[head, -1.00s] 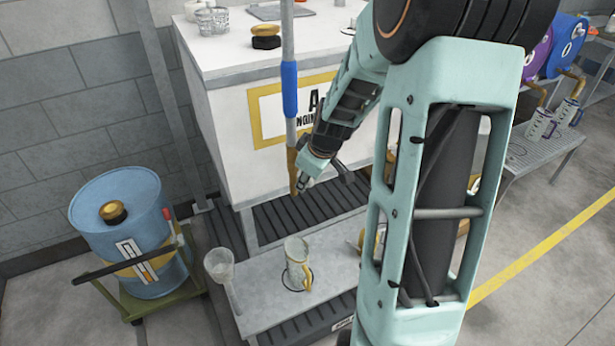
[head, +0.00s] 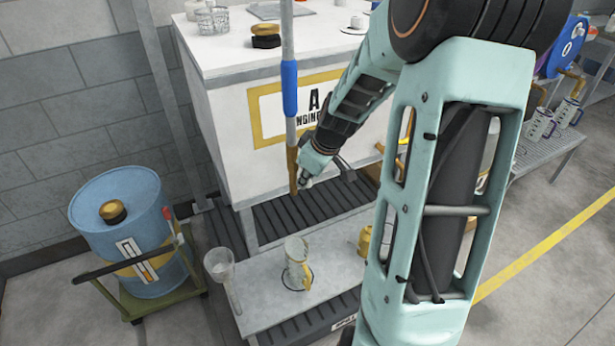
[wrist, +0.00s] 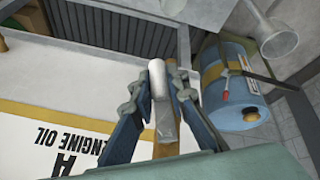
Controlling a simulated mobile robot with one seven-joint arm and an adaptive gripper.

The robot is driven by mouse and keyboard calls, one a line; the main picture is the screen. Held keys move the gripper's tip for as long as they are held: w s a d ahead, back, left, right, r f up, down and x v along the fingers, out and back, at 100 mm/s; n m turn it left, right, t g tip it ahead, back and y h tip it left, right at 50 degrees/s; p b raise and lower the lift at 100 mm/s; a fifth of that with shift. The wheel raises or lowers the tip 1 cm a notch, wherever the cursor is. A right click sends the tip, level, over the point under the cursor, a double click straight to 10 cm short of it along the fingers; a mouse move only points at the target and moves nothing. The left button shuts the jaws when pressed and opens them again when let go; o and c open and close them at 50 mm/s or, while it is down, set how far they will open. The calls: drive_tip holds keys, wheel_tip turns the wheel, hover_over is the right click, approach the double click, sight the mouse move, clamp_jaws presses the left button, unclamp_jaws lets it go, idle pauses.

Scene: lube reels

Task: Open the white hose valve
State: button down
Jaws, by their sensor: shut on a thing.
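A white hose (head: 288,40) hangs straight down in front of the white tank, with a blue sleeve (head: 289,88) and a brass lower end (head: 292,165). In the head view my gripper (head: 303,181) is at the right side of the brass end, near its bottom. In the wrist view my gripper (wrist: 157,92) is shut on a pale rounded piece (wrist: 157,72), which looks like the handle of the white hose valve. The brass part (wrist: 165,135) shows behind it, between the fingers. The fingers partly hide the valve, so I cannot tell how far it is turned.
The white engine oil tank (head: 225,130) stands close behind the hose. Below is a grey bench (head: 260,300) with a clear pitcher (head: 298,265), a yellow can (head: 365,241) and a funnel (head: 219,268) at its left edge. A blue drum (head: 120,225) on a cart stands left.

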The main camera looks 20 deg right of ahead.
drive_tip(key=shift+s+a+m+g+y, duration=0.15)
drive_tip(key=shift+a+m+g+y, duration=0.25)
drive_tip(key=shift+y, duration=0.7)
drive_tip(key=shift+a, duration=0.1)
drive_tip(key=c, duration=1.9)
unclamp_jaws()
drive_tip(key=v, duration=1.2)
